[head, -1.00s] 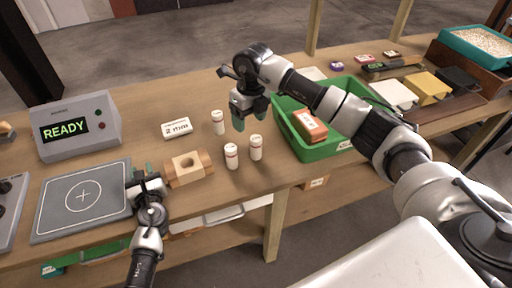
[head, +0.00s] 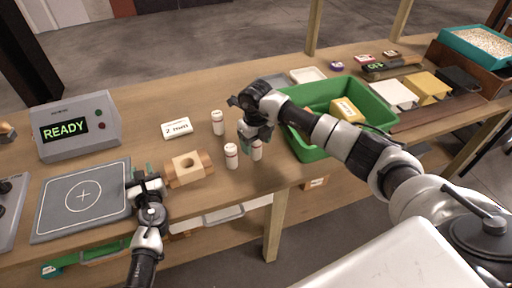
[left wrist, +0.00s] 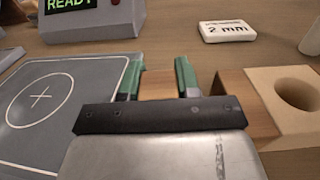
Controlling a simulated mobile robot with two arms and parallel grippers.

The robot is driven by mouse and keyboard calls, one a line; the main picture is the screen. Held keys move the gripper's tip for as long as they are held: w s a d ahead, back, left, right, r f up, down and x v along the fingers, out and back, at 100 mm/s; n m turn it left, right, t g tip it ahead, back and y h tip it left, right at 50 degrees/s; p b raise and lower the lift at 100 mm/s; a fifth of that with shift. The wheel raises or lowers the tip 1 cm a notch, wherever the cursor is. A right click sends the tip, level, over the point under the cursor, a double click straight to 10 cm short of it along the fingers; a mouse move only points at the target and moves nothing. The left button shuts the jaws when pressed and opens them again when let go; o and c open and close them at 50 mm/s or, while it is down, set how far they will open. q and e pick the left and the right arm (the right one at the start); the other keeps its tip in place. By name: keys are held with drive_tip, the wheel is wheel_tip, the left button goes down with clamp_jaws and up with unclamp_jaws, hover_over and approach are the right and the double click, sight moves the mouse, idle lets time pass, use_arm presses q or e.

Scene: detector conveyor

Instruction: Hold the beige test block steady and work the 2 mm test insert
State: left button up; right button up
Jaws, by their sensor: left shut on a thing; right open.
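The beige test block (head: 187,167), with a round hole in its top and browner wooden ends, lies on the table; it also shows in the left wrist view (left wrist: 292,100). My left gripper (head: 146,180) is shut on its left wooden end; the green fingertips (left wrist: 159,80) stand either side of that end in the left wrist view. A white piece marked "2 mm" (head: 177,128) lies flat behind the block, also in the left wrist view (left wrist: 227,31). My right gripper (head: 254,139) is open at the right-hand white bottle (head: 257,152), partly covering it.
Two more white bottles (head: 218,122) (head: 232,156) stand close by. A green bin (head: 318,154) holding a yellow box (head: 346,110) is at right, partly behind my right arm. A grey plate (head: 60,214) and a display unit reading READY (head: 75,125) are at left.

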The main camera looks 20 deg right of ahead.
drive_tip(key=shift+f, duration=0.4)
drive_tip(key=c, duration=1.1)
wheel_tip(320, 180, up, 10)
drive_tip(key=shift+a+f, duration=0.1)
drive_tip(key=n, duration=0.1)
hover_over(185, 157)
drive_tip(key=s, duration=0.2)
drive_tip(key=shift+s+f, duration=0.15)
drive_tip(key=shift+f, duration=4.35)
